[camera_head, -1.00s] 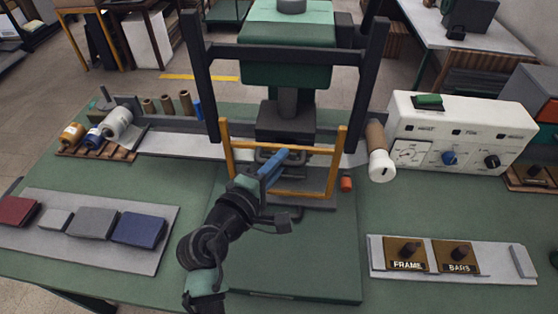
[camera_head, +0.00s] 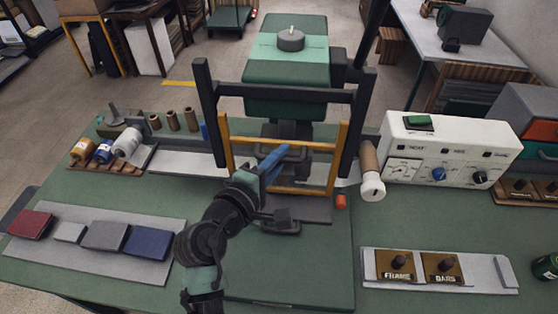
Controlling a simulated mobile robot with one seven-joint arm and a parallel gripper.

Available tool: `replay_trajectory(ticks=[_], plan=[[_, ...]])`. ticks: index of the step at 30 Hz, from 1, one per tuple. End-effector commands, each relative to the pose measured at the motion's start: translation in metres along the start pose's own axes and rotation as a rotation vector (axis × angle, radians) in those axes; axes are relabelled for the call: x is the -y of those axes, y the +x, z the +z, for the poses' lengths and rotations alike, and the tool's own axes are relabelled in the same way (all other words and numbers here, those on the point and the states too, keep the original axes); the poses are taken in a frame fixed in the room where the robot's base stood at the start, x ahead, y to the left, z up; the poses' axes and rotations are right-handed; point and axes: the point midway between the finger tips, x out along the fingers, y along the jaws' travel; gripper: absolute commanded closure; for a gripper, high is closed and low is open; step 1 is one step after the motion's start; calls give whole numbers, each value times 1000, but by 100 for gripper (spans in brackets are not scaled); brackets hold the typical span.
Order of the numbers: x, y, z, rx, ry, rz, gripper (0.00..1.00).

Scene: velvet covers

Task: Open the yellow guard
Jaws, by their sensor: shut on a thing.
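The yellow guard (camera_head: 329,171) is an upright rectangular frame in front of the green press (camera_head: 287,72), between the dark posts of a black frame (camera_head: 208,115). My arm reaches in from the bottom of the picture. My gripper (camera_head: 277,160) is at the guard's middle, with its blue part over the dark handle (camera_head: 296,152). It appears shut on the handle, though my own wrist and fingers hide the contact. A second dark handle-like piece (camera_head: 283,224) lies lower, on the press base, below my gripper.
A white control box (camera_head: 445,150) with a green switch and knobs stands at the right.

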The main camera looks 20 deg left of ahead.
Motion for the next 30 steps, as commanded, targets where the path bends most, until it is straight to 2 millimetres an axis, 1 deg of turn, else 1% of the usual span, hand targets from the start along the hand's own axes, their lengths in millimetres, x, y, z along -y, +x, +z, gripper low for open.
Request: replay_trajectory(ticks=[1, 6, 9, 13, 23, 24, 28, 29, 30], plan=[[-29, -4, 2, 0, 3, 12, 100], [-62, -10, 4, -1, 4, 13, 100], [-75, -13, 5, -2, 4, 13, 100], [-81, -14, 5, -2, 3, 13, 100], [-80, -14, 5, -2, 3, 12, 100], [-80, -14, 5, -2, 3, 12, 81], [-79, -14, 5, -2, 2, 9, 58], [-78, -14, 5, -2, 2, 8, 53], [-78, -14, 5, -1, 2, 8, 53]])
